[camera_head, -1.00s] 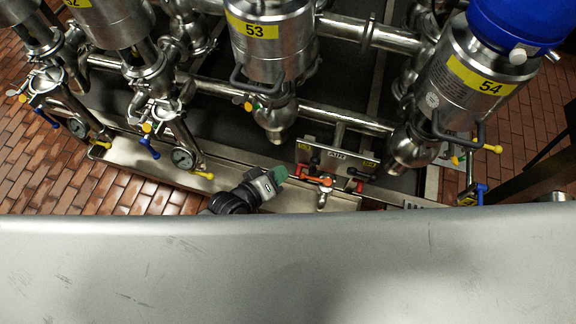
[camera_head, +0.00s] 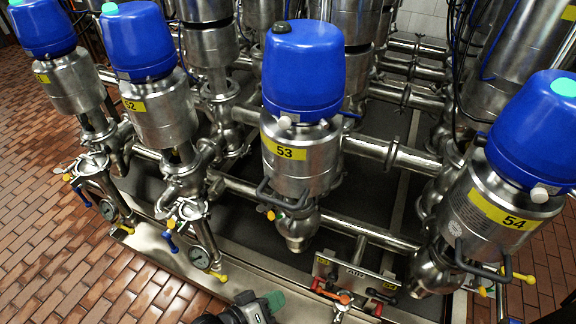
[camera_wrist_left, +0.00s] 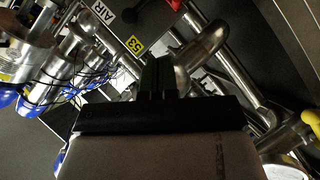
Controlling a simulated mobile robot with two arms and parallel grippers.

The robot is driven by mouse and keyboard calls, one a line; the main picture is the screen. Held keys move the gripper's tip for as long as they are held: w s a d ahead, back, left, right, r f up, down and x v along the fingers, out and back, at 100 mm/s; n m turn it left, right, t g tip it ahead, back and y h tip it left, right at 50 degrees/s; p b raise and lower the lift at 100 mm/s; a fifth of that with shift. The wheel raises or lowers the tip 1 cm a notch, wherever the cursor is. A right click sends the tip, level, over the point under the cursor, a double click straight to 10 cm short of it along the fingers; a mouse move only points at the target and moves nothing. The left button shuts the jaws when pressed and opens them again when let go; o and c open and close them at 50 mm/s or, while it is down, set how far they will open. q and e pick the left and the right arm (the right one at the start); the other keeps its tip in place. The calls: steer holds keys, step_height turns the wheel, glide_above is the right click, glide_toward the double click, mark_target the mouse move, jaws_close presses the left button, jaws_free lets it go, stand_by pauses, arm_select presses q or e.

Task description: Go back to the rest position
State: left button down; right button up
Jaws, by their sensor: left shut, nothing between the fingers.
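My left gripper (camera_head: 272,301) shows at the bottom edge of the head view, with green fingers and a dark wrist cut off by the frame. It is to the left of the air panel (camera_head: 352,275) and its orange handle (camera_head: 338,296), apart from them in the picture. In the left wrist view the dark green fingers (camera_wrist_left: 157,74) are together, with nothing between them. The AIR label (camera_wrist_left: 103,12) shows in that view. My right gripper is in neither current view.
Steel valves with blue caps stand ahead, including valve 53 (camera_head: 301,160) and valve 54 (camera_head: 490,210). Horizontal pipes link them. A pressure gauge (camera_head: 199,257) with a yellow handle is left of the gripper. Open brick floor (camera_head: 60,240) lies at left.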

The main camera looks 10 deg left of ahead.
arm_select(q)
steer(key=s+a+f+m+g+y+p, duration=0.1)
steer(key=s+a+f+g+y, duration=0.2)
steer(key=a+f, duration=0.55)
steer(key=s+a+f+m+y+p, duration=0.1)
steer(key=s+a+f+y+p, duration=0.25)
steer(key=f, duration=0.85)
steer(key=s+a+f+m+g+y, duration=0.1)
steer(key=s+a+f+g, duration=0.1)
steer(key=s, duration=0.8)
steer(key=s+a+f+m+g+y, duration=0.1)
steer(key=s+a+f+g+y, duration=0.1)
steer(key=s+f, duration=0.5)
steer(key=s+a+g, duration=0.1)
steer(key=s, duration=0.1)
steer(key=shift+s+a+m+g, duration=0.15)
steer(key=shift+s+m+g, duration=0.25)
steer(key=shift+y, duration=0.25)
steer(key=shift+w, duration=0.1)
